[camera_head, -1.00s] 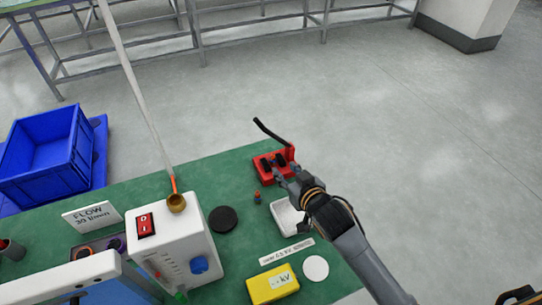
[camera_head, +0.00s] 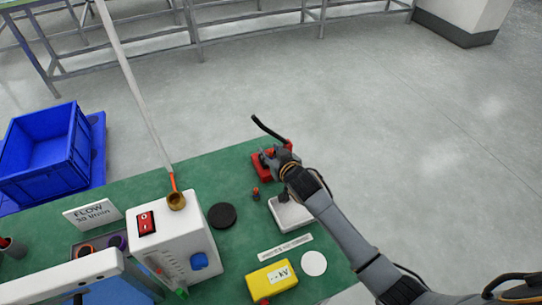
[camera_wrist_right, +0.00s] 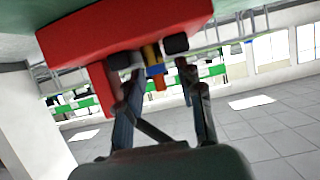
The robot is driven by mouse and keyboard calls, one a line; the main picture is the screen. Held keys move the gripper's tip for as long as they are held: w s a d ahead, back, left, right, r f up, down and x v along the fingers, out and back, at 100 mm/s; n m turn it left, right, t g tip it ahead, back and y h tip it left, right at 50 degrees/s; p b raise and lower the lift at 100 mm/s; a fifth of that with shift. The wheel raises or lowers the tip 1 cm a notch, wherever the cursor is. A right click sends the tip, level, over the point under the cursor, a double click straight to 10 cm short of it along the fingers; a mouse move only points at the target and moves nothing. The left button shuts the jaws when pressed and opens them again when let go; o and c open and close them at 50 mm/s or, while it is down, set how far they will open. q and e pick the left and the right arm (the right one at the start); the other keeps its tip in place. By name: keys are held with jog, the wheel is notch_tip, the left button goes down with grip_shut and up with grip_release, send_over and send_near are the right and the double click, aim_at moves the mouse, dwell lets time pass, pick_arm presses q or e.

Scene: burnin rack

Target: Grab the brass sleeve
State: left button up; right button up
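A brass-coloured cup or ring (camera_head: 176,201) sits on the white box at the lower end of the pale tube in the head view. In the right wrist view, a small brass-yellow piece (camera_wrist_right: 151,54) with blue and orange parts shows beside the red block; I cannot tell which is the sleeve. My right gripper (camera_head: 268,155) is over the red block (camera_head: 287,146) in the head view. In the right wrist view its fingers (camera_wrist_right: 158,72) stand apart on either side of the small piece, with no clear contact. My left gripper is not in view.
The white box (camera_head: 185,240) with a red switch stands on the green table (camera_head: 190,178). A black disc (camera_head: 222,216), a small reddish piece (camera_head: 256,193), a white tray (camera_head: 290,214) and a yellow box (camera_head: 272,281) lie nearby. A blue crate (camera_head: 45,155) is at the left.

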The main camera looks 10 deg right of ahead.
grip_shut()
dwell(0.3)
